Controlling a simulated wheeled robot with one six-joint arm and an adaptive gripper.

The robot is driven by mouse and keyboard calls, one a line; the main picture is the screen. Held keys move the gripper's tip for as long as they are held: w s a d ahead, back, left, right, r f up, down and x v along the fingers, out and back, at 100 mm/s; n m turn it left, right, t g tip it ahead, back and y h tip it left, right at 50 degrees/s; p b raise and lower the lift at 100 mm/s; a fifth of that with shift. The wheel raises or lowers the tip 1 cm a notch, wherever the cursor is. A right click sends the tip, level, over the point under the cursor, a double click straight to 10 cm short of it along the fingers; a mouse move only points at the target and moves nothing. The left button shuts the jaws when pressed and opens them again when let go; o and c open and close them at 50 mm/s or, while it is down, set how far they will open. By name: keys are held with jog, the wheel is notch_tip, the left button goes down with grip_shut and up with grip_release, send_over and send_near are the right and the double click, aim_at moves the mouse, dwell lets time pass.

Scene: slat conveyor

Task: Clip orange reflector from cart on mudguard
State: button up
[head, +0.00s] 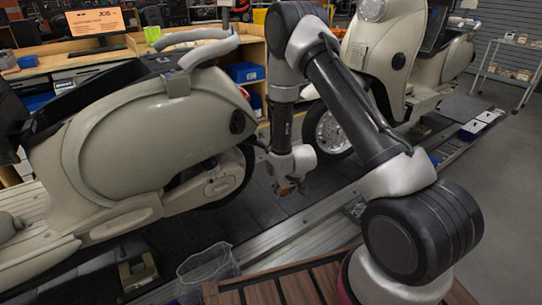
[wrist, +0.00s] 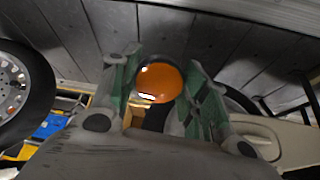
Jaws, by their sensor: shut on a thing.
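My gripper (head: 290,187) hangs between the two cream scooters, low beside the rear of the left one. In the wrist view my gripper (wrist: 160,88) has its green-padded fingers shut on a round orange reflector (wrist: 159,83). The reflector's domed face shows; its back is hidden. I cannot clearly tell the mudguard from the tyre.
The left scooter (head: 140,140) and right scooter (head: 385,60) stand on the slat conveyor (head: 262,205). A wooden workbench (head: 80,60) is behind. Grey floor is clear at right.

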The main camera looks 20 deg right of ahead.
jog(key=w+a+r+t+y, duration=0.1)
jog(key=w+a+r+t, duration=0.1)
jog(key=w+t, duration=0.15)
jog(key=n+t+y, duration=0.2)
jog(key=t+y, duration=0.2)
jog(key=t, duration=0.4)
send_near(251, 139)
jog(key=shift+x, duration=1.75)
jog(key=shift+w, duration=0.35)
jog(key=shift+x, duration=1.2)
jog(key=shift+w+a, duration=0.1)
jog(key=shift+w, duration=0.1)
jog(key=o, duration=1)
